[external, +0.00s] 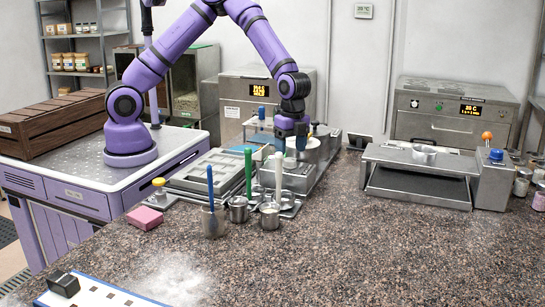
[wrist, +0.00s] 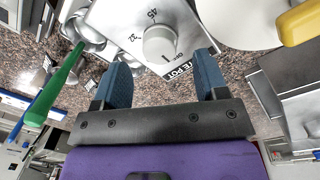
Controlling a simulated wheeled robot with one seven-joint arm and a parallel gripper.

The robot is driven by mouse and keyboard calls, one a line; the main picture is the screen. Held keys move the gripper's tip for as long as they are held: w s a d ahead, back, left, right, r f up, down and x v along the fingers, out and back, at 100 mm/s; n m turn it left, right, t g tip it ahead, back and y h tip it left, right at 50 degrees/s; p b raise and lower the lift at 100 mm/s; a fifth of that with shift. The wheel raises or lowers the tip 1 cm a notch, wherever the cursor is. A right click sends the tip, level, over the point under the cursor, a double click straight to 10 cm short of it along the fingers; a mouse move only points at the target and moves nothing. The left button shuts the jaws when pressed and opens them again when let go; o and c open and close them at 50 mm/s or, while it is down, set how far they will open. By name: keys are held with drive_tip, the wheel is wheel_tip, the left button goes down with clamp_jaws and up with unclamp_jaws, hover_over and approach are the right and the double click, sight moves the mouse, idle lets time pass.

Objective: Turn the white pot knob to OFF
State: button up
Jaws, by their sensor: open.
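The white pot knob (wrist: 160,43) is a pale round dial on a white panel (wrist: 118,22) in the wrist view. Numbers 45 and 32 are printed around it, and a black label partly reading "TE POT" (wrist: 180,71) lies along the panel edge. Nothing is held. In the external view my gripper (external: 291,143) hangs low over the steel equipment, and the knob cannot be made out there.
A round pale vessel (wrist: 238,18) and a yellow handle (wrist: 302,25) lie close on the right in the wrist view. A green-handled tool (wrist: 52,88) is on the left. Steel cups (external: 238,209) stand in front of my gripper. The counter (external: 330,235) is clear at the front right.

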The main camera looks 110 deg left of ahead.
sight(290, 159)
drive_tip(key=shift+s+d+f, duration=0.1)
drive_tip(key=shift+d+f, duration=0.05)
drive_tip(key=shift+f, duration=1.75)
drive_tip(key=shift+c, duration=0.5)
drive_tip(key=c, duration=0.8)
drive_tip(key=shift+m, duration=0.6)
drive_tip(key=o, duration=0.9)
wheel_tip(290, 159, up, 11)
drive_tip(key=shift+w+a, duration=0.2)
drive_tip(key=shift+a, duration=0.05)
